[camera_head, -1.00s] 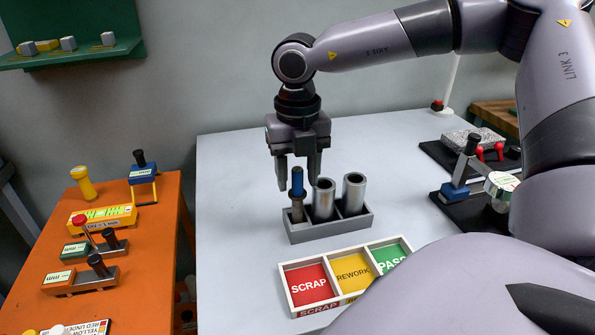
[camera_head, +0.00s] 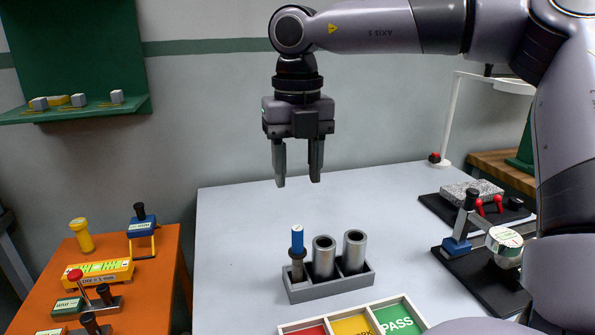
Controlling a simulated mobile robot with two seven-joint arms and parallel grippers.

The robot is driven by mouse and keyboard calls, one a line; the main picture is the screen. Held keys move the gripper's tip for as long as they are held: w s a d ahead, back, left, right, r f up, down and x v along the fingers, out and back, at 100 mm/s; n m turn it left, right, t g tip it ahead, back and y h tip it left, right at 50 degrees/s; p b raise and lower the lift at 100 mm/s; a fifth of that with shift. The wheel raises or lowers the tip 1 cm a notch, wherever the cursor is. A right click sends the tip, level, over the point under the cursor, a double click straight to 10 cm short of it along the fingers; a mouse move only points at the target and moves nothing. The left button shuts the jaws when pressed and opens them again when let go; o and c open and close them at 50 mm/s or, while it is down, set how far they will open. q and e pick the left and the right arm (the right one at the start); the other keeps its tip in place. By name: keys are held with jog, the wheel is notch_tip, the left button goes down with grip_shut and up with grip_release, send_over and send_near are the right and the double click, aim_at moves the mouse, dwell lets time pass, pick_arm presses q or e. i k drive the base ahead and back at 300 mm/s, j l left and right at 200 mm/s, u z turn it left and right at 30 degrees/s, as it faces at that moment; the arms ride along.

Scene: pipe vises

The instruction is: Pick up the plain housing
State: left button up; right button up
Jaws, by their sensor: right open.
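Two hollow grey metal cylinders, a middle one (camera_head: 323,259) and a right one (camera_head: 354,252), stand upright in a grey rack (camera_head: 332,288) on the table. I cannot tell which is the plain housing. A blue-topped metal piece (camera_head: 297,254) stands in the rack's left compartment. My right gripper (camera_head: 297,182) is open and empty, pointing down well above the blue-topped piece, clear of everything in the rack. My left gripper is out of view.
A sorting tray (camera_head: 288,330) with red, yellow and green PASS sections lies in front of the rack. An orange bench (camera_head: 155,290) with gauges is at left. A dial gauge (camera_head: 504,240) on a black base stands at right. The table behind the rack is clear.

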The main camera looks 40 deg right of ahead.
aim_at(355, 243)
jog(key=k, duration=1)
